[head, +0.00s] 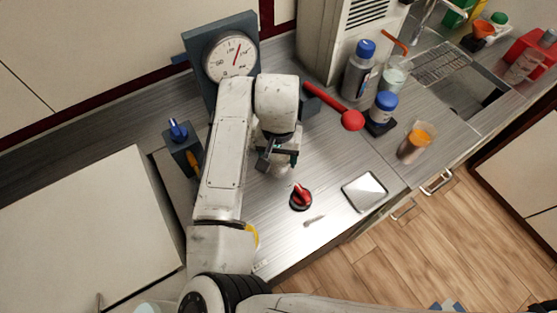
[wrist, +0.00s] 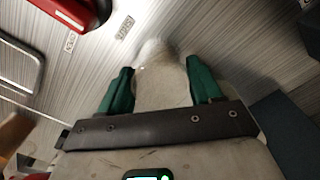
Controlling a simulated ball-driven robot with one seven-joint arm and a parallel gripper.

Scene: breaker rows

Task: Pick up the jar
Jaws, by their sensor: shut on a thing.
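My gripper (head: 279,157) is low over the metal counter, in front of the round gauge. In the wrist view its green fingers (wrist: 160,88) stand on either side of a pale, whitish rounded object (wrist: 158,75), which I take to be the jar, and are shut on it. Its lower part is hidden behind the gripper's dark bar. In the head view the jar is mostly hidden by my wrist. I cannot tell whether it touches the counter.
A red rotary knob (head: 301,198) and a flat silver plate (head: 364,192) lie near the front edge. The gauge (head: 230,56) is behind.

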